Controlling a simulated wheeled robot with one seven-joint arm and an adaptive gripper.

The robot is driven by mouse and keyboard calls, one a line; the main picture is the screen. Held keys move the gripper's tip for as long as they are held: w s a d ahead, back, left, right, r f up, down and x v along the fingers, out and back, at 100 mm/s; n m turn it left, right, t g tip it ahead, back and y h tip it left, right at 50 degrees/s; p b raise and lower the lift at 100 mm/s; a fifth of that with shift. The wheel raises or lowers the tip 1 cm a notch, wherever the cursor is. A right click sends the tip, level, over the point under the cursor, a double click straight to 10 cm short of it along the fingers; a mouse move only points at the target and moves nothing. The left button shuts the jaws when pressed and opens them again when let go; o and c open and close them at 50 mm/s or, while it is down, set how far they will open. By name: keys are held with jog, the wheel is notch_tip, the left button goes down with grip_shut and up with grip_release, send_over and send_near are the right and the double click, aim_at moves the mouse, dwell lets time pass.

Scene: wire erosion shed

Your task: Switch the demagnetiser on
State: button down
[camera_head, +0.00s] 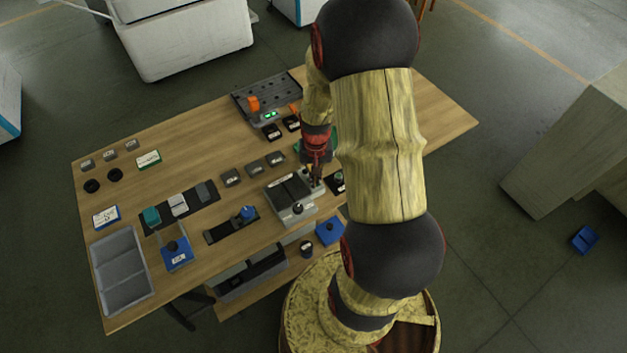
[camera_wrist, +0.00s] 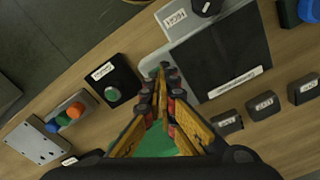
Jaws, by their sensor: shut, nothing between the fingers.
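A light grey unit with a black top plate (camera_head: 288,190) stands on the wooden table, a dark knob (camera_head: 298,208) at its near end. I take it for the demagnetiser, but its labels are too small to read surely. In the wrist view its black plate (camera_wrist: 220,55) lies right of my fingers, the knob (camera_wrist: 207,5) at the top edge. My gripper (camera_head: 316,182) is shut and empty, pointing down over the unit's light right-hand part. In the wrist view my fingertips (camera_wrist: 164,72) cover part of that light body (camera_wrist: 150,62), so any switch beneath them is hidden.
A grey tray (camera_head: 120,270) is far left.

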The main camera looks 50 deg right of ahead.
jog(key=shift+f, duration=0.45)
dwell(0.3)
jog(key=shift+r+p, duration=2.6)
jog(key=shift+r, duration=0.95)
